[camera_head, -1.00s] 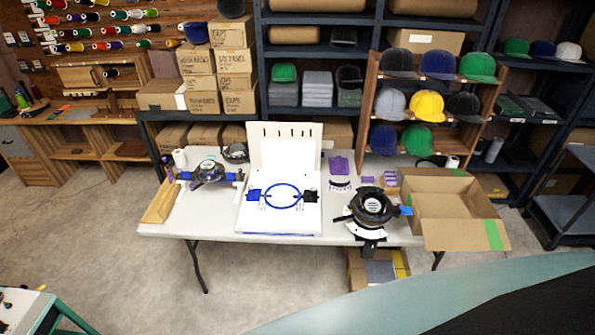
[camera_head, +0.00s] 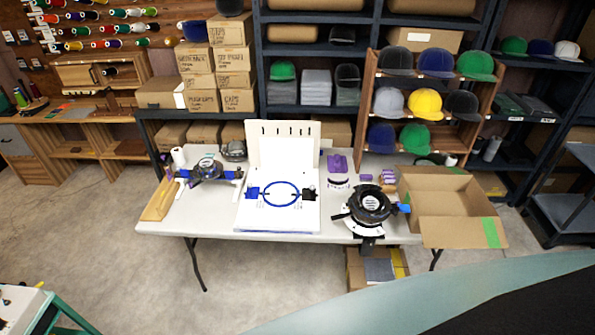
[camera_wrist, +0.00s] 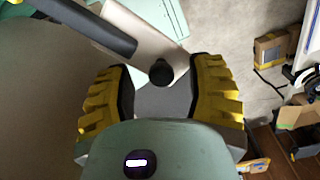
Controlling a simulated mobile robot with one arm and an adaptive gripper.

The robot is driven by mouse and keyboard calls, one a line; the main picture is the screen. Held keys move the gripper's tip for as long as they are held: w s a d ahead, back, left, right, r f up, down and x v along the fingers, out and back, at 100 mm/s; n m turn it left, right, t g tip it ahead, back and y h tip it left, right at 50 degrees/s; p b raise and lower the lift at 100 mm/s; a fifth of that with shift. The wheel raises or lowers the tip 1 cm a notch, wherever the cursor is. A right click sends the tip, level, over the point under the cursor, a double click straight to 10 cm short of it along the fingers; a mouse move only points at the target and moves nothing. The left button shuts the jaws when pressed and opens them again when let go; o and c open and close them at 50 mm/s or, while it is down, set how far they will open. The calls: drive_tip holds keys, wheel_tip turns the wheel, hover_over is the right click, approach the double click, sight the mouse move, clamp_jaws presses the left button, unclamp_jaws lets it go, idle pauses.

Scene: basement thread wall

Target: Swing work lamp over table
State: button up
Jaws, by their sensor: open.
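I cannot pick out the work lamp for sure in either view. In the wrist view, my gripper (camera_wrist: 163,70) is open, its two yellow-padded fingers wide apart. A round black knob (camera_wrist: 161,72) shows between the fingertips, with gaps on both sides; I cannot tell its depth. A pale flat bar (camera_wrist: 135,30) runs behind it, and a dark rounded bar (camera_wrist: 85,25) crosses the upper left. These may be lamp parts, but I cannot tell. The white table (camera_head: 215,225) stands in the middle of the head view. My gripper is not visible there.
On the table are a white board with a blue hoop (camera_head: 283,194), a black round fixture (camera_head: 370,205) and an open cardboard box (camera_head: 450,215). Cap shelves (camera_head: 430,80) stand behind. A green-framed cart (camera_head: 45,310) is at lower left.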

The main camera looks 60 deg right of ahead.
wheel_tip(320, 180, up, 12)
idle(0.8)
drive_tip(key=shift+w, duration=0.1)
